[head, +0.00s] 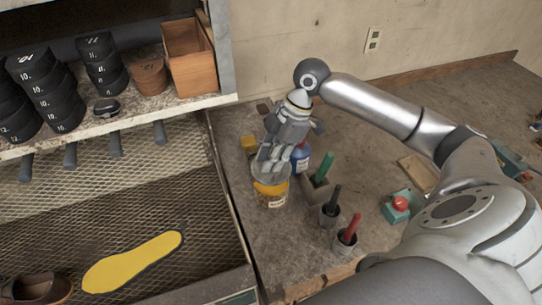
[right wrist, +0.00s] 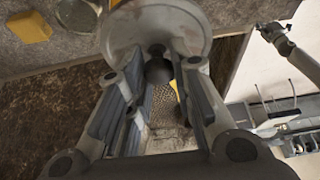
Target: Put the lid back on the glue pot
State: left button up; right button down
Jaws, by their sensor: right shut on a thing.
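The glue pot (head: 270,189) is a clear round jar with amber contents and a label, upright on the bench. My right gripper (head: 270,163) points down right above its mouth. In the right wrist view, the gripper (right wrist: 160,88) is shut on the dark knob (right wrist: 158,70) of a pale round lid (right wrist: 190,28). The lid lies across the fingertips and hides what is under it. What looks like my left gripper shows small at the wrist view's upper right.
A blue bottle (head: 301,157) stands close right of the pot. A yellow block (head: 248,144) lies behind. Left is a mesh tray (head: 205,215) with a yellow sole (head: 133,262).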

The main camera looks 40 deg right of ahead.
jog(key=f+b, duration=0.2)
jog(key=f, duration=0.1)
jog(key=shift+w+d+b, duration=0.15)
jog(key=shift+w+b, duration=0.05)
jog(key=shift+b, duration=0.1)
jog(key=shift+f+b, duration=0.25)
jog(key=shift+b, duration=0.05)
jog(key=shift+s+f, duration=0.1)
jog(key=shift+f, duration=0.1)
pick_arm(q)
jog(key=shift+w+d+f, duration=0.1)
jog(key=shift+w+f, duration=0.15)
jog(key=shift+f, duration=0.4)
jog(key=shift+w+d+f, duration=0.15)
jog(key=shift+w+f, duration=0.1)
jog(key=shift+f, duration=0.4)
jog(key=shift+w+d+f, duration=0.1)
jog(key=shift+w+f, duration=0.15)
jog(key=shift+f, duration=0.4)
pick_arm(e)
jog(key=shift+f, duration=0.65)
pick_arm(q)
jog(key=shift+s, duration=0.2)
jog(key=shift+r+p, duration=0.4)
pick_arm(e)
jog(key=shift+r, duration=0.1)
